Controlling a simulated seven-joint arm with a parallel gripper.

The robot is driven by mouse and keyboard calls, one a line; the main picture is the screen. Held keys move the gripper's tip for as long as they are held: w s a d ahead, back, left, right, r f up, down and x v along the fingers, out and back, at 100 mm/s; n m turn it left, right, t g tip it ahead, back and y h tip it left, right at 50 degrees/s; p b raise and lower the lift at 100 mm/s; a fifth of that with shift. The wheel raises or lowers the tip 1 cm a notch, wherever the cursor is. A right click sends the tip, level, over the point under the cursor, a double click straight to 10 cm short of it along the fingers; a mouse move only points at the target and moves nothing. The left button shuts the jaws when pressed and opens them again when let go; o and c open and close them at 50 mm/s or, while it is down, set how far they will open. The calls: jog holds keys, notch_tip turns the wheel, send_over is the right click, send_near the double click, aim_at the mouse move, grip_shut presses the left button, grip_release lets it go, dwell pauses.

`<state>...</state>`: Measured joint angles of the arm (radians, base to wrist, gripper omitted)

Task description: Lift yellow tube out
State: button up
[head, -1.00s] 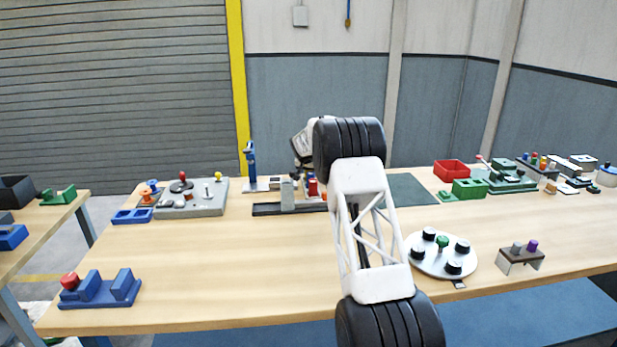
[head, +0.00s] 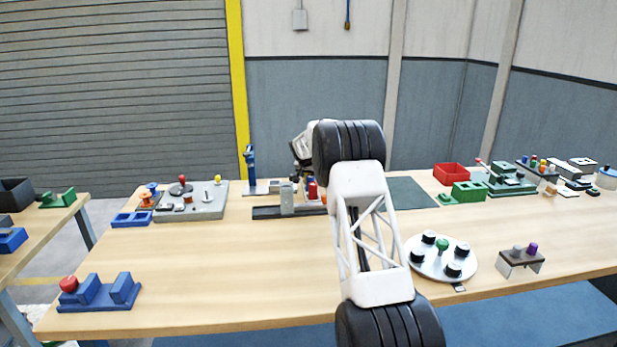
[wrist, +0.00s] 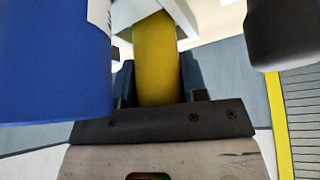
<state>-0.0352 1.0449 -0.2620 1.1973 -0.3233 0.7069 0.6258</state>
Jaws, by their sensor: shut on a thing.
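The yellow tube (wrist: 154,60) stands out close up in the wrist view, running away from the gripper's dark mounting bar. My gripper (wrist: 157,88) is shut on it, with dark finger parts on both sides of the tube. The tube's far end is hidden by a white part (wrist: 190,15). In the head view my arm covers most of the gripper and I cannot make out the tube there. The gripper end is over the back middle of the table, near a dark rail fixture (head: 268,212).
A large blue body (wrist: 50,60) fills the left of the wrist view, close to the gripper. In the head view, a grey control panel (head: 205,205) and blue stand (head: 250,165) are left of the gripper. A red bin (head: 451,174) is right. The front middle table (head: 240,280) is clear.

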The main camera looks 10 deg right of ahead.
jog(key=shift+r, duration=4.95)
jog(key=shift+a, duration=0.1)
